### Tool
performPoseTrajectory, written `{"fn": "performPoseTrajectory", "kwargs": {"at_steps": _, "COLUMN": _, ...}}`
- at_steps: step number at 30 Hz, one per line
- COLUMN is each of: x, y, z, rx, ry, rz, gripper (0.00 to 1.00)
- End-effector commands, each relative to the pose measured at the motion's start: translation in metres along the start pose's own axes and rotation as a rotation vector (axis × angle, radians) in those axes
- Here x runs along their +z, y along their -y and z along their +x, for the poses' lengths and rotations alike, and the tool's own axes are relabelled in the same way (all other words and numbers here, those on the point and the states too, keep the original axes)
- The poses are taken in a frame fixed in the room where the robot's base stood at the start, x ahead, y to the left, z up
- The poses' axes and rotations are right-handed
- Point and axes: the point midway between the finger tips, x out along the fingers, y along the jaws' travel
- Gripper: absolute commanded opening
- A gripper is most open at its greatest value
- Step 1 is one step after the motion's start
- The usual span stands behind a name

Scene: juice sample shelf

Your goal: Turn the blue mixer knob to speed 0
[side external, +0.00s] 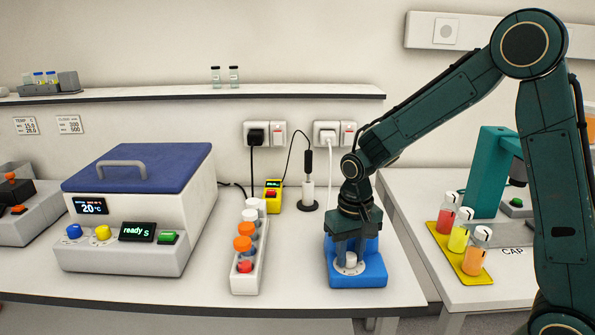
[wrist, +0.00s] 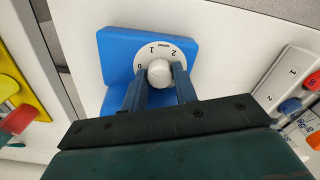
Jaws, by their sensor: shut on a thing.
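The blue mixer (side external: 372,274) stands on the bench near its front right edge. Its round white knob (side external: 350,261) sits on a pale dial; in the wrist view the knob (wrist: 161,73) shows in the middle of the dial (wrist: 147,53), marked 0, 1 and 2. My gripper (side external: 349,256) points down over the mixer, with its fingers on either side of the knob. In the wrist view my gripper (wrist: 160,78) is shut on the knob. I cannot make out the knob's pointer, so its setting is unclear.
A white rack (side external: 247,282) with orange-capped tubes stands left of the mixer. A centrifuge-like box with a blue lid (side external: 140,165) is further left. A yellow tray (side external: 457,262) with juice bottles lies on the right bench. Bare bench lies between rack and mixer.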

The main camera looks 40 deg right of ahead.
Motion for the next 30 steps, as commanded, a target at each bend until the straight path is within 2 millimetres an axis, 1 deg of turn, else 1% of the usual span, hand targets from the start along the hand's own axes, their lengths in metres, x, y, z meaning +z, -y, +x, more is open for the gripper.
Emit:
{"fn": "performPoseTrajectory", "kwargs": {"at_steps": 12, "x": -0.0004, "y": 0.0002, "z": -0.0007, "rx": -0.001, "ry": -0.001, "rz": -0.268, "gripper": 0.06}}
{"fn": "performPoseTrajectory", "kwargs": {"at_steps": 16, "x": -0.0005, "y": 0.0002, "z": -0.0007, "rx": -0.001, "ry": -0.002, "rz": -0.299, "gripper": 0.06}}
{"fn": "performPoseTrajectory", "kwargs": {"at_steps": 24, "x": -0.0006, "y": 0.0002, "z": -0.0008, "rx": -0.001, "ry": -0.002, "rz": -0.3, "gripper": 0.06}}
{"fn": "performPoseTrajectory", "kwargs": {"at_steps": 25, "x": -0.0006, "y": 0.0002, "z": -0.0009, "rx": -0.001, "ry": -0.002, "rz": -0.3, "gripper": 0.32}}
{"fn": "performPoseTrajectory", "kwargs": {"at_steps": 27, "x": -0.0006, "y": 0.0002, "z": -0.0008, "rx": -0.001, "ry": -0.002, "rz": -0.299, "gripper": 0.46}}
{"fn": "performPoseTrajectory", "kwargs": {"at_steps": 28, "x": -0.0006, "y": 0.0, "z": -0.0007, "rx": 0.0, "ry": -0.002, "rz": -0.299, "gripper": 0.5}}
{"fn": "performPoseTrajectory", "kwargs": {"at_steps": 30, "x": -0.0008, "y": -0.0005, "z": -0.0006, "rx": 0.001, "ry": -0.002, "rz": -0.297, "gripper": 0.5}}
